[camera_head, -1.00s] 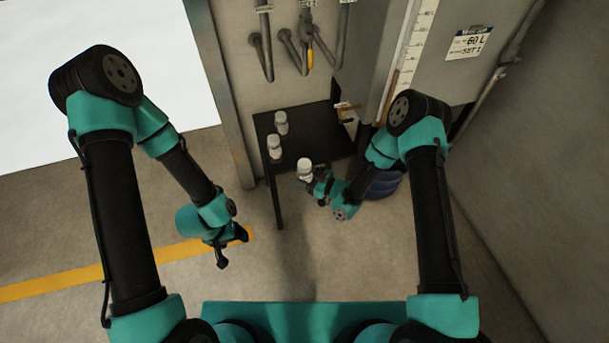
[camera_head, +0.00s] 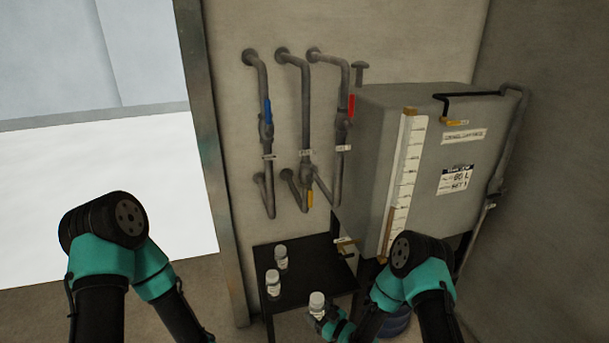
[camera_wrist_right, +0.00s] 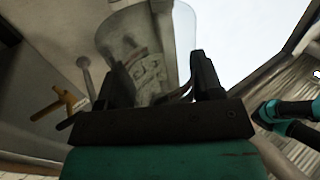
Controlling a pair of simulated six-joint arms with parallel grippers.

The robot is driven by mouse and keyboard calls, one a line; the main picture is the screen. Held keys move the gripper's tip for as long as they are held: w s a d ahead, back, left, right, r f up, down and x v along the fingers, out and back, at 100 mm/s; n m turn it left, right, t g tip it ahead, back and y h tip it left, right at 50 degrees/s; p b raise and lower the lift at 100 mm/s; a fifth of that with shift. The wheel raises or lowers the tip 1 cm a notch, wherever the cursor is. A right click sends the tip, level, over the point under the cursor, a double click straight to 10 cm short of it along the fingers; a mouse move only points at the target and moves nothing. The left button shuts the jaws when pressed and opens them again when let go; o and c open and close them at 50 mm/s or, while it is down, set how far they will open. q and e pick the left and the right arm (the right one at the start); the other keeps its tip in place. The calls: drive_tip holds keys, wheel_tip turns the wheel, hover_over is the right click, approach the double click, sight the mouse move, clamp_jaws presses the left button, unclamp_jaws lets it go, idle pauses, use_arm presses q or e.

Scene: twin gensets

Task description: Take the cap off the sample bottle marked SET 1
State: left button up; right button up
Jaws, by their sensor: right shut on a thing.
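My right gripper (camera_head: 319,316) is shut on a small sample bottle (camera_head: 317,301) with a white cap, held upright near the front right corner of the black table. The right wrist view shows this bottle (camera_wrist_right: 142,58) as a clear body between the two dark fingers, with a label too blurred to read. Two similar capped bottles stand on the table, one farther back (camera_head: 281,255) and one at the left edge (camera_head: 273,282). Their markings are too small to read. My left arm runs off the bottom of the head view, and its gripper is out of frame.
The black table (camera_head: 300,262) stands against the wall under pipes (camera_head: 306,120) with blue, red and yellow valve handles. A grey tank (camera_head: 440,130) with a level gauge and a SET 1 plate is at right. A blue drum (camera_head: 396,322) is partly hidden behind my right arm.

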sight(319, 301)
drive_tip(key=d+m+t+h, duration=0.6)
drive_tip(key=d+m+h, duration=0.3)
drive_tip(key=d+h, duration=0.4)
drive_tip(key=d, duration=0.4)
drive_tip(key=shift+m, duration=0.3)
drive_tip(key=shift+a+r, duration=0.1)
drive_tip(key=a+r+n+g+y, duration=0.1)
drive_tip(key=a+r+n+y, duration=0.1)
drive_tip(key=a, duration=0.3)
drive_tip(key=a+r+n+g+y, duration=0.1)
drive_tip(key=a+r+n+y, duration=0.2)
drive_tip(key=a+r+y, duration=0.1)
drive_tip(key=s+a+r+n+g+y, duration=0.1)
drive_tip(key=a+r+n+g+y, duration=0.1)
drive_tip(key=a+y, duration=0.3)
drive_tip(key=shift+s+a+r+n, duration=0.1)
drive_tip(key=shift+a+r+n, duration=0.2)
drive_tip(key=shift+a, duration=0.25)
drive_tip(key=shift+a+r+n, duration=0.2)
drive_tip(key=shift+a+r, duration=0.1)
drive_tip(key=shift+a, duration=0.25)
